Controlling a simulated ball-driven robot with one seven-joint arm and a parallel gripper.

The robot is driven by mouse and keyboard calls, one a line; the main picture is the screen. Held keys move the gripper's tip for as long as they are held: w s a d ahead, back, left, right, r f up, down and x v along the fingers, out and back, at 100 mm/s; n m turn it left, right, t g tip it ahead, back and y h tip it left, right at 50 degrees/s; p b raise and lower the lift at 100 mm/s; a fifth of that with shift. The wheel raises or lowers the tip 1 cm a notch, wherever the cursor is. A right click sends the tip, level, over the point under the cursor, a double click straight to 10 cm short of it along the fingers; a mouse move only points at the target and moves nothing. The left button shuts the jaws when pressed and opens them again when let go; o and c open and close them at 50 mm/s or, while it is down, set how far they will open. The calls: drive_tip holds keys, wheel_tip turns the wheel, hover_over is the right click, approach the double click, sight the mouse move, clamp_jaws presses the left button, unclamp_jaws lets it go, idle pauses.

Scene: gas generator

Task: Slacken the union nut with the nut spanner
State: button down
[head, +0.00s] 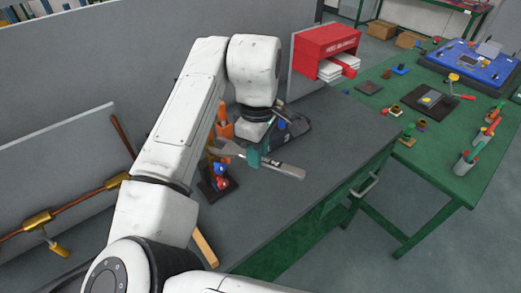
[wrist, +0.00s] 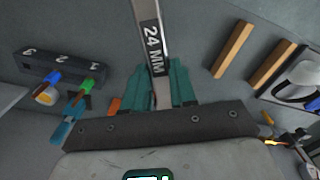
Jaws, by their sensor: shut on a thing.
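My gripper (head: 254,157) is shut on a grey steel spanner (head: 285,169) above the dark bench, with the spanner's open jaw to the left and its handle to the right. In the wrist view the teal fingers of my gripper (wrist: 158,82) clasp the spanner (wrist: 153,40), which is marked 24 MM. A copper pipe with brass fittings (head: 38,221) runs along a grey panel at the left, well apart from the spanner. A second brass fitting (head: 116,181) sits farther right on the pipe, partly behind my arm. I cannot tell which fitting is the union nut.
A black numbered rack (wrist: 58,72) holds coloured-handled items. Two wooden strips (wrist: 233,50) lie on the bench. A red box with white contents (head: 326,42) is at the back. A green table (head: 420,160) with trays and small parts stands to the right. The bench's front right is clear.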

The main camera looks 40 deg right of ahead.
drive_tip(key=shift+w+a+p, duration=0.2)
drive_tip(key=shift+w+a, duration=0.05)
drive_tip(key=shift+w, duration=0.25)
drive_tip(key=shift+w+a+p, duration=0.2)
drive_tip(key=shift+w+a, duration=0.05)
drive_tip(key=shift+w, duration=0.25)
drive_tip(key=shift+w, duration=0.1)
drive_tip(key=shift+r+p, duration=0.1)
drive_tip(key=shift+p, duration=0.2)
drive_tip(key=shift+w+d, duration=0.1)
drive_tip(key=shift+d, duration=0.05)
drive_tip(key=shift+w+d+n+p, duration=0.1)
drive_tip(key=shift+d+n+p, duration=0.1)
drive_tip(key=shift+n+p, duration=0.3)
drive_tip(key=shift+w+d, duration=0.1)
drive_tip(key=shift+w+d+n+p, duration=0.15)
drive_tip(key=shift+d+n+p, duration=0.15)
drive_tip(key=shift+n+p, duration=0.35)
drive_tip(key=shift+p, duration=0.3)
